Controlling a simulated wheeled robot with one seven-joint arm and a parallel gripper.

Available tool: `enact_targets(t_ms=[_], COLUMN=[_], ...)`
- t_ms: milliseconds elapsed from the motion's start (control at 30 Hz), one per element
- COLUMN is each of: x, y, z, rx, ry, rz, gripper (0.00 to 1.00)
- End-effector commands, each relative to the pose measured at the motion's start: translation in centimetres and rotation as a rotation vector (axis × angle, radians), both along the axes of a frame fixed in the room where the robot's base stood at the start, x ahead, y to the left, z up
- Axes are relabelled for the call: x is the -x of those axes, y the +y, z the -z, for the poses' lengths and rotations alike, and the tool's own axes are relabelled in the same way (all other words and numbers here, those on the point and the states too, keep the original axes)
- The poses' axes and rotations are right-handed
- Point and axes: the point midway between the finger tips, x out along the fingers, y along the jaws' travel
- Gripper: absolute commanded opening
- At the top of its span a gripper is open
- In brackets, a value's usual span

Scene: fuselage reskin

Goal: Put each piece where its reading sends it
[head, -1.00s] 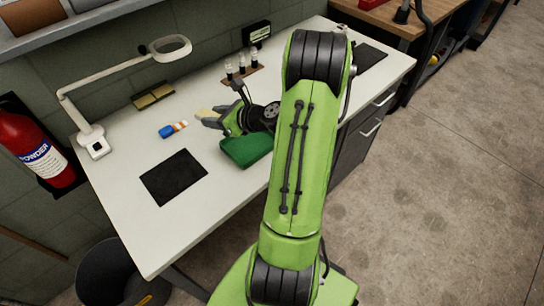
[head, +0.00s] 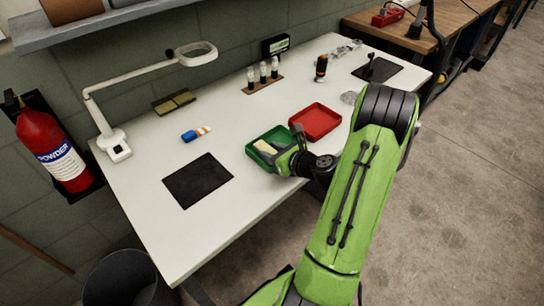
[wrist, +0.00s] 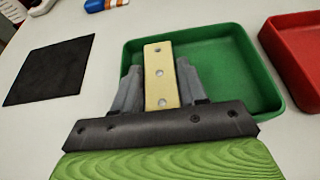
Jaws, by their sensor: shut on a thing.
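My gripper (wrist: 160,95) is shut on a pale yellow piece (wrist: 160,62) with a row of round holes. The piece is held over the green tray (wrist: 237,60); whether it touches the tray floor I cannot tell. In the head view the piece (head: 265,147) shows over the green tray (head: 254,149), with my gripper (head: 281,156) at the tray's front right. The red tray (head: 316,121) stands just right of the green one and looks empty. A small display box (head: 275,46) stands at the wall, its reading too small to make out.
A black mat (head: 198,180) lies left of the trays. A blue, white and orange item (head: 196,134), a magnifier lamp (head: 115,145) and a rack with several vials (head: 262,85) stand further back. A dark upright tool (head: 321,67) stands behind the red tray.

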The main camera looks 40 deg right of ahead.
Motion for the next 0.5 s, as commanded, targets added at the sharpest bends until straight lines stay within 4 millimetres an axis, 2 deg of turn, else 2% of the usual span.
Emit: enact_targets(t_ms=[267,300,367,500], x=[-0.03,-0.03,-0.03,-0.02], y=[-0.01,-0.01,-0.01,-0.02], z=[0.08,0.14,0.07,0.05], rx=[0.001,0.001,0.002,0.002], ry=[-0.002,-0.002,-0.002,-0.002], rz=[0.000,0.001,0.000,0.000], gripper=[0.06,0.43,0.53,0.53])
